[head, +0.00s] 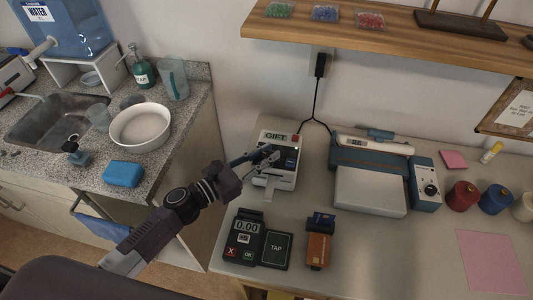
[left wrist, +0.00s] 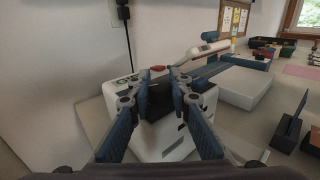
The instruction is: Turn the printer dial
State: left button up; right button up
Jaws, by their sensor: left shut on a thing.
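The white printer (head: 283,184), marked GIFT and with a red button on top, stands on the pale counter against the wall. It also shows in the left wrist view (left wrist: 150,146). My left gripper (head: 270,157) reaches in from the left over the printer's upper front, its blue fingers hiding part of it. In the left wrist view the fingertips (left wrist: 162,84) sit on either side of a dark part of the printer, and the gripper is shut on it. This part appears to be the printer dial, mostly hidden by the fingers. My right gripper is not in view.
A card terminal (head: 243,237), a TAP pad (head: 276,249) and an orange-and-blue device (head: 319,243) lie in front of the printer. A blue-and-white machine (head: 368,190) with a knob box (head: 426,183) stands right. A wooden shelf (head: 390,32) hangs above.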

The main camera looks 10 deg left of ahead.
pick_arm(q)
jog(key=shift+d+y, duration=0.1)
jog(key=shift+y, duration=0.2)
grip_shut()
jog(key=shift+n+t+y, duration=0.7)
jog(key=shift+n, duration=0.1)
jog(key=n+t+y, duration=0.1)
jog(key=n+y, duration=0.1)
jog(key=y, duration=0.1)
jog(key=shift+t, duration=0.4)
jog(key=shift+n+y, duration=0.5)
jog(key=shift+y, duration=0.2)
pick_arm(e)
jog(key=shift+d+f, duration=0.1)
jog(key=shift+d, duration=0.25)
pick_arm(q)
jog(key=o, duration=1)
grip_release()
jog(key=shift+s, duration=0.1)
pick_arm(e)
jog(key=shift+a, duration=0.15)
